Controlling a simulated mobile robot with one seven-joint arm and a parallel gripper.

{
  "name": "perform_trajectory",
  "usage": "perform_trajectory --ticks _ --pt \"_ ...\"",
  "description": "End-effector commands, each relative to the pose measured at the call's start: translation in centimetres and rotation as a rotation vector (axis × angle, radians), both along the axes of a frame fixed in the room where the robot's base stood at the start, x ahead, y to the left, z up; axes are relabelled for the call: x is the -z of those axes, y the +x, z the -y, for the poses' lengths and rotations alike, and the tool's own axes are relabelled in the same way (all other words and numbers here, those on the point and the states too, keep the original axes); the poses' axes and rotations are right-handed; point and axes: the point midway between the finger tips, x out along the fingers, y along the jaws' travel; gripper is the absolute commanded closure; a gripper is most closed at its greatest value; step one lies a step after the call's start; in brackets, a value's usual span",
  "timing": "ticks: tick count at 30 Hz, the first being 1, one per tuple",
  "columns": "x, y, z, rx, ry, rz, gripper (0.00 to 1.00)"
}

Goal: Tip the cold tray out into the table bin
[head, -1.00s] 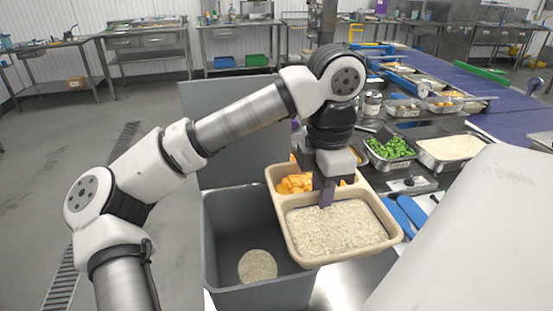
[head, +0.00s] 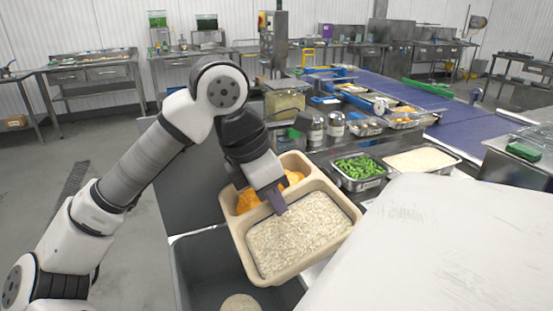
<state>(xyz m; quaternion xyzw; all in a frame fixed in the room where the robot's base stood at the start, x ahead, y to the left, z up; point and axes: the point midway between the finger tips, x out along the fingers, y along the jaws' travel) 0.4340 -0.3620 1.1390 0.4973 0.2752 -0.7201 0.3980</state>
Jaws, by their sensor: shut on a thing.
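The cold tray (head: 349,238) is a beige divided tray. White rice (head: 290,233) fills its large compartment and orange pieces (head: 247,201) lie in a smaller one behind. My gripper (head: 277,201) is shut on the tray at the divider between the compartments, though its fingertips are partly hidden. The tray is tilted slightly in the picture and held above the right part of the bin. The table bin (head: 203,262) is a grey open box at the bottom of the view. A round pale patch of rice (head: 240,302) lies inside it, cut by the frame edge.
Metal pans of green vegetables (head: 360,169) and of rice (head: 421,160) stand to the right. Two shakers (head: 335,125) stand behind the tray. A blue conveyor (head: 400,108) runs at the back right. A large white surface (head: 430,245) fills the lower right.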

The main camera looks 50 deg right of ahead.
Motion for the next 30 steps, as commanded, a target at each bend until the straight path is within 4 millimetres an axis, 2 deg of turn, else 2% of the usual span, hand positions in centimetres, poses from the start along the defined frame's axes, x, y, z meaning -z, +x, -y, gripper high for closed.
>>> perform_trajectory --ticks 15,30 --pt "-2.8 0.9 -1.5 0.000 -0.356 -0.225 1.00" --pt "-4.5 2.3 -3.7 -0.004 -0.655 -0.411 1.00"
